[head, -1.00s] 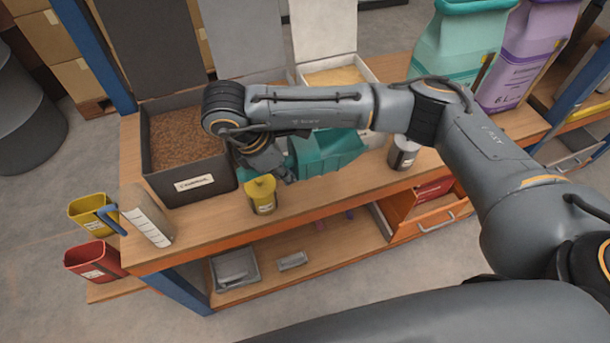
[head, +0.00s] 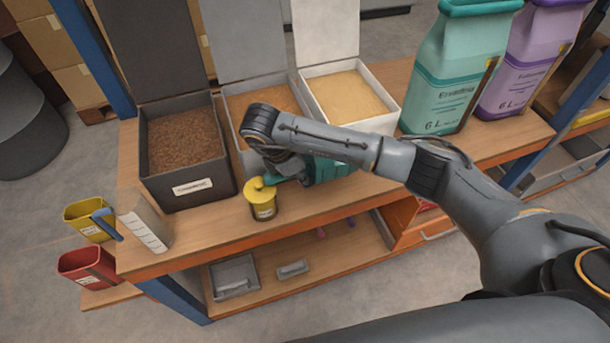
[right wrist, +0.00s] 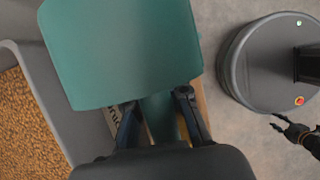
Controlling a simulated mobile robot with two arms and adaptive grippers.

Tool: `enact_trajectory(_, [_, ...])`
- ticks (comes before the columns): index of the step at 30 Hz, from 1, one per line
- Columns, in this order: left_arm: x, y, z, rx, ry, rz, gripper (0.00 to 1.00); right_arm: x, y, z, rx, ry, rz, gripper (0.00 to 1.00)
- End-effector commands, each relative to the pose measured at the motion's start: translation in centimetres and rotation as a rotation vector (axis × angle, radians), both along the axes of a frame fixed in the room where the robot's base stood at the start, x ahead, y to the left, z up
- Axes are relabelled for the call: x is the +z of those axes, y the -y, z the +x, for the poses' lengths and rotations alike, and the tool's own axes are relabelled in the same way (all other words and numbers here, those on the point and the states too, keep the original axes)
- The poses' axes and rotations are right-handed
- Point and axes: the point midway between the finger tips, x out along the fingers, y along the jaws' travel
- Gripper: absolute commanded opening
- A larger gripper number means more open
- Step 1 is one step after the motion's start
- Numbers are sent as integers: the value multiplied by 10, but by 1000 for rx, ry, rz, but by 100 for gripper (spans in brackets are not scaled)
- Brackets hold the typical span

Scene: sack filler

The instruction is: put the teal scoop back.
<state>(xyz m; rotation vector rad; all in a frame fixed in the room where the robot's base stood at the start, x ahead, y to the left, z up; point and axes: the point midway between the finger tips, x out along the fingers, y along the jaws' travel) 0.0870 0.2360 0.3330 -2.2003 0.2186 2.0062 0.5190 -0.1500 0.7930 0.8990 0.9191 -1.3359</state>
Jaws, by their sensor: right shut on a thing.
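The teal scoop (head: 328,171) is partly hidden behind my right forearm in the head view, in front of the open bins. My right gripper (right wrist: 160,100) is shut on its handle, and the scoop's broad teal body (right wrist: 125,50) fills the upper middle of the right wrist view. In the head view the gripper is mostly hidden under the wrist, close to the yellow canister (head: 262,204). My left gripper (right wrist: 274,121) shows small at the right edge of the right wrist view, empty, with its fingers apart.
Three open bins stand on the bench: dark with brown granules (head: 150,165), grey at the middle, white (head: 382,118) at the right. Teal (head: 435,95) and purple (head: 510,80) sacks stand right.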

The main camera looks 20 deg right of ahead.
Motion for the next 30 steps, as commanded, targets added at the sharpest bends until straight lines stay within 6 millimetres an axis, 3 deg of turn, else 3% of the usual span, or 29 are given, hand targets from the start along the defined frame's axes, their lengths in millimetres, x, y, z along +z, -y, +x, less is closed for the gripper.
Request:
enact_trajectory(18, [-10,0,0,0,0,0,40,-12,0,0,-2,1,0,0])
enact_trajectory(19, [-10,0,0,-1,-1,0,40,-12,0,0,-1,0,0,15])
enact_trajectory(23, [-10,0,0,-1,-1,0,40,-12,0,0,-1,0,0,42])
enact_trajectory(30, [-10,0,-1,-2,-1,-1,40,-11,0,0,-1,0,0,42])
